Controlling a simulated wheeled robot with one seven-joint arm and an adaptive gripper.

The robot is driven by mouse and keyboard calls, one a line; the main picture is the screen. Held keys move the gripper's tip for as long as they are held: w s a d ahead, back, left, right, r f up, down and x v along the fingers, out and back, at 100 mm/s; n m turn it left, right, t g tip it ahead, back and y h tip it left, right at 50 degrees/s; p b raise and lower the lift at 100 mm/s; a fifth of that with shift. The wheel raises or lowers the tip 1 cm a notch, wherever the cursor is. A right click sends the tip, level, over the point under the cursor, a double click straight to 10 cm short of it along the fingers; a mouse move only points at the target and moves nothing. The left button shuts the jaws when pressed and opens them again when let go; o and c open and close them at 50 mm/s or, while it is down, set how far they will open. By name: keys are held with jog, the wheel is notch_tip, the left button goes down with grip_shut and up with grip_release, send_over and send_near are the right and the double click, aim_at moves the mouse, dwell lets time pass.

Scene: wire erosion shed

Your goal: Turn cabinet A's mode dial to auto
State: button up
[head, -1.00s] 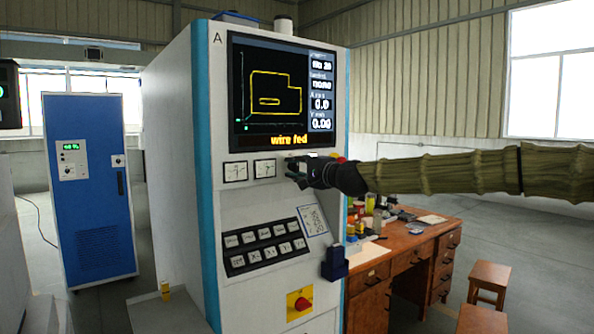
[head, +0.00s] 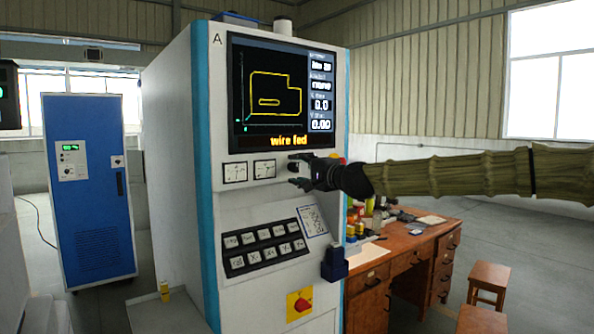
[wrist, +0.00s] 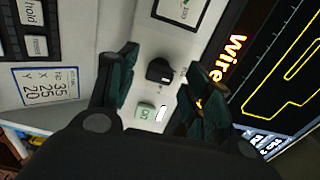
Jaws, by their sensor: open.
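Cabinet A (head: 205,130) is a white machine cabinet with blue edges and the letter A at its top left. Its mode dial (wrist: 160,71) is a small black knob in the wrist view, set on the pale panel beside the screen. The small labels around the dial are too blurred to read. My gripper (head: 296,172) is open in front of the panel below the screen. In the wrist view its dark green fingers (wrist: 165,82) stand apart on either side of the dial, with no visible contact. In the head view the gripper hides the dial.
A green button (wrist: 145,111) sits close to the dial. The screen (head: 280,95) reads "wire fed"; two gauges (head: 250,170) are left of my gripper. A keypad (head: 264,247) and red knob (head: 300,303) are below. A wooden desk (head: 400,260) stands right.

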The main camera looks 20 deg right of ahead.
jog(key=v, duration=1)
jog(key=shift+s, duration=0.15)
